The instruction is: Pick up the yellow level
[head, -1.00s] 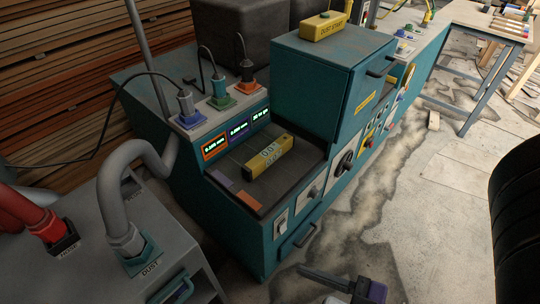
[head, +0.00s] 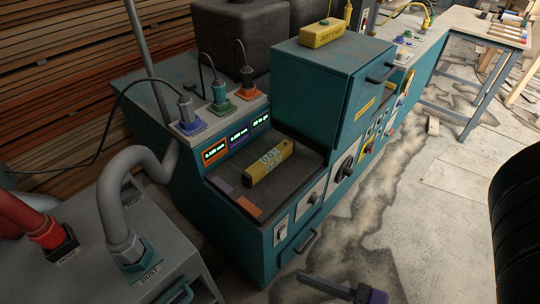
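A yellow level (head: 268,163), a short bar with a pale display on its side, lies at a slant in the dark recessed tray (head: 227,205) on top of the teal machine. Part of my gripper (head: 325,284) shows at the bottom edge of the head view, as a long dark finger beside a purple part. It is over the floor in front of the machine, well apart from the level. The rest of the gripper is cut off by the frame, so I cannot tell whether it is open.
A taller teal cabinet (head: 315,90) stands right behind the tray, with a yellow box (head: 330,33) on top. Plugs with cables (head: 219,92) and small displays line the tray's back left. A grey hose (head: 115,185) curves at left.

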